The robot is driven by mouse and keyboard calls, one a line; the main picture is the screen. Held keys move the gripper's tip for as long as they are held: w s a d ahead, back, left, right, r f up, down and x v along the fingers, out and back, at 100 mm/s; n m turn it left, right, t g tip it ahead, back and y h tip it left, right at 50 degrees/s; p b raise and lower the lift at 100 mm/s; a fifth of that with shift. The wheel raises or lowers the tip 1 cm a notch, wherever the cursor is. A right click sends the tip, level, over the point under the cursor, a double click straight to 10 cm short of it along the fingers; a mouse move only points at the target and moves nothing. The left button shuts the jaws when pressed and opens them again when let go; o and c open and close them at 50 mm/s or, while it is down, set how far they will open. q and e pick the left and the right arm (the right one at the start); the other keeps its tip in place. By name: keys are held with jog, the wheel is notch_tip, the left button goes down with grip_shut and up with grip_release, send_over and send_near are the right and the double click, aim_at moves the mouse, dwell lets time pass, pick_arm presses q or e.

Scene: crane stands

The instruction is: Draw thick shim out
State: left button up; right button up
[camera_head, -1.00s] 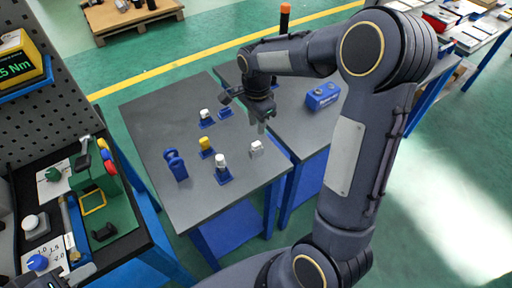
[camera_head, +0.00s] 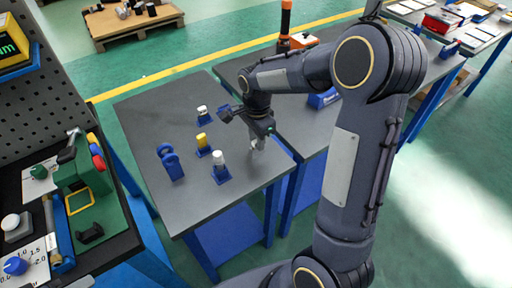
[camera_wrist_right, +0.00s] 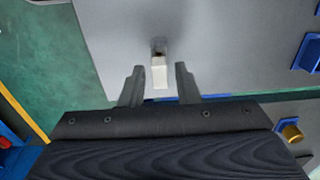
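A small pale block (camera_wrist_right: 159,72) stands near the front right edge of the grey table (camera_head: 150,118). I cannot tell for sure that it is the thick shim. My right gripper (camera_head: 257,144) is low over it and hides most of it in the head view. In the right wrist view, my right gripper (camera_wrist_right: 159,84) is open, with one finger on each side of the block and a gap to both. The block has a dark spot at its far end. My left gripper is not in view.
Blue stands with a yellow top (camera_head: 203,140) and white tops (camera_head: 218,158) are left of my right gripper, with a blue spool-like stand (camera_head: 171,163) further left. A second table (camera_head: 300,135) adjoins on the right. A cluttered workbench (camera_head: 110,225) stands at the left.

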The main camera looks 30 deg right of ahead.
jog(key=shift+c, duration=0.4)
grip_shut()
jog(key=shift+r, duration=0.15)
jog(key=shift+r+p, duration=2.6)
jog(key=shift+r, duration=0.45)
